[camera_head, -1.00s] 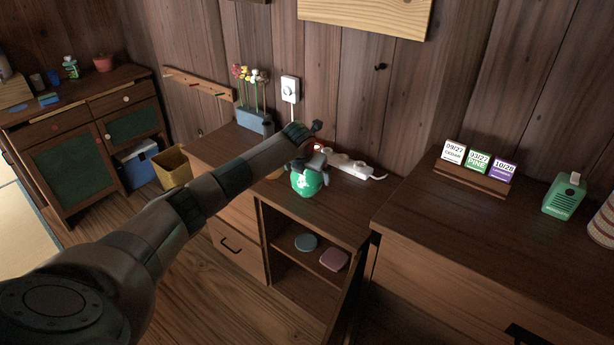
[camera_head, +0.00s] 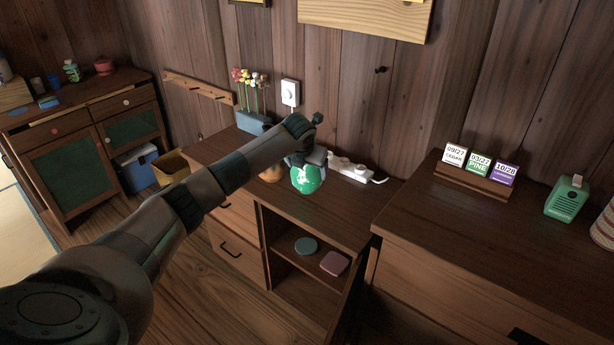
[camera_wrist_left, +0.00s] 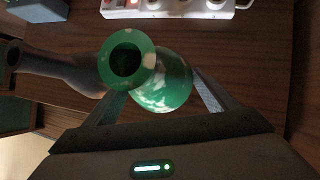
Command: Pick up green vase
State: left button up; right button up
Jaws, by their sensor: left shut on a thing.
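The green vase (camera_head: 306,179) with pale marks is over the small wooden cabinet by the wall. In the left wrist view the vase (camera_wrist_left: 160,85) shows its round open mouth and lies between the two fingers. My left gripper (camera_head: 312,158) is shut on the vase from above and behind in the head view; it also shows in the left wrist view (camera_wrist_left: 160,98). I cannot tell whether the vase's base touches the cabinet top. My right gripper is in neither view.
A white power strip (camera_head: 350,168) lies just behind the vase. A brownish rounded object (camera_head: 271,173) stands left of it, partly hidden by my arm. A blue planter with flowers (camera_head: 253,121) is at the back left. The cabinet top (camera_head: 335,213) is clear in front.

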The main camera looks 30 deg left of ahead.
pick_arm(q)
jog(key=w+d+r+b, duration=0.2)
jog(key=d+r, duration=0.6)
jog(key=d, duration=0.3)
jog(key=shift+w+d+r+b, duration=0.15)
jog(key=shift+d+b, duration=0.05)
jog(key=shift+b, duration=0.2)
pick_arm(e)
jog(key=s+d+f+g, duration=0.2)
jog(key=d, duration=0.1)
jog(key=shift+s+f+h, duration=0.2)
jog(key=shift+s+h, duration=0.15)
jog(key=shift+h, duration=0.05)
